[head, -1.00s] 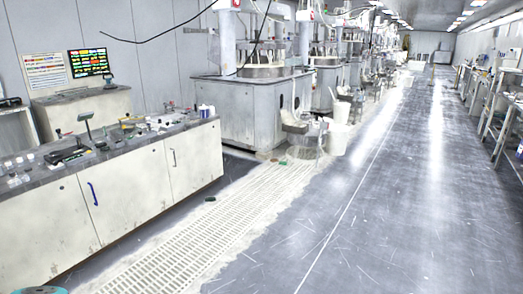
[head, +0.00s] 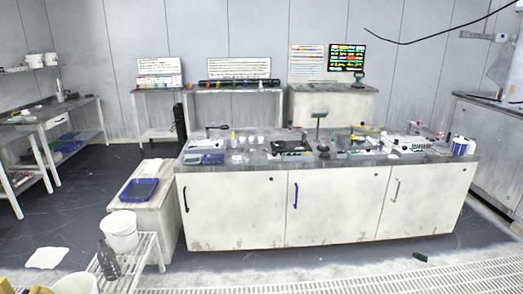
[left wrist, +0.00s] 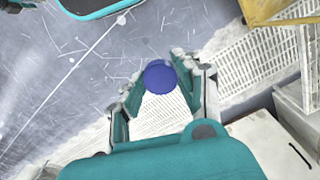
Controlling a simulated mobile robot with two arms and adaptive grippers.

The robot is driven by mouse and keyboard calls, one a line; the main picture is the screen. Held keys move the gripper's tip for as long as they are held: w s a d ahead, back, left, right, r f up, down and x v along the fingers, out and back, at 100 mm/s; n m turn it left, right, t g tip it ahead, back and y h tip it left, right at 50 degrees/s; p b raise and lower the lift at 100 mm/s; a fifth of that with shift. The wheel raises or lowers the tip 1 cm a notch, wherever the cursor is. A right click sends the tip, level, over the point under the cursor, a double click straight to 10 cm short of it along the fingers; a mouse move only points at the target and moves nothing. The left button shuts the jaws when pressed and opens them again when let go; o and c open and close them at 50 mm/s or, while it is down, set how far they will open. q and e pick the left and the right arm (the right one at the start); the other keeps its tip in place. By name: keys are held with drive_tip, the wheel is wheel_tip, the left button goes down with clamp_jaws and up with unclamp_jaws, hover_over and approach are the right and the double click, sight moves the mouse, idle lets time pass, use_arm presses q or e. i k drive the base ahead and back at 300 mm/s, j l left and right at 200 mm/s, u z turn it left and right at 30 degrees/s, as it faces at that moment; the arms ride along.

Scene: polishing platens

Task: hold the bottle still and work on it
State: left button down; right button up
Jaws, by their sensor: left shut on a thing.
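My left gripper (left wrist: 155,78) shows in the left wrist view, its two fingers on either side of a round blue thing. I take this to be the top of the bottle (left wrist: 160,77), seen end-on; the rest of it is hidden beneath. The gripper is shut on it, and the patterned floor lies far below. Neither of my grippers shows in the head view. My right gripper is not in view.
In the head view a long white cabinet bench (head: 330,210) carries small tools and containers. A wire rack (head: 135,255) at lower left holds a white bucket (head: 119,232) and a dark bottle-shaped item (head: 108,260). A blue tray (head: 139,190) sits behind. Floor grating (head: 400,280) runs along the front.

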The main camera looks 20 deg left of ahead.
sight(106, 257)
drive_tip(key=i+j+u, duration=0.1)
drive_tip(key=i+u, duration=0.3)
drive_tip(key=i, duration=0.15)
drive_tip(key=i+u, duration=0.4)
drive_tip(key=i+l+u, duration=0.25)
drive_tip(key=i+u, duration=0.15)
drive_tip(key=i, duration=0.25)
